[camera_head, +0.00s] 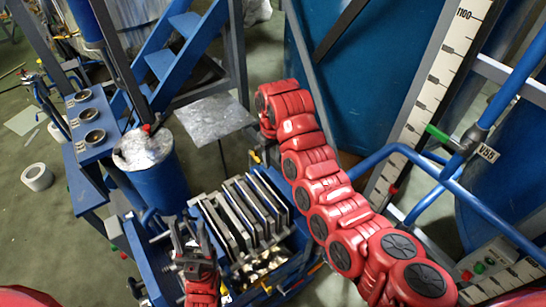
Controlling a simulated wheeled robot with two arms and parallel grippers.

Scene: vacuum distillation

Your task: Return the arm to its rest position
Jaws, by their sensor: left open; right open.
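My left gripper (190,238) shows at the lower middle left, with dark fingers and a red wrist below it. Its fingers are spread apart with nothing seen between them. It is over or beside the blue frame that holds several upright plates. My red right arm (325,185) stretches from the lower right up to the upper middle, in front of the blue panel. Its gripper cannot be made out; the far end of the arm turns away from view.
The rack of upright plates (240,212) stands close to the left gripper. A blue drum (158,185) and blue steps (175,55) stand behind. A white scale board (440,75) and blue pipes (440,180) crowd the right.

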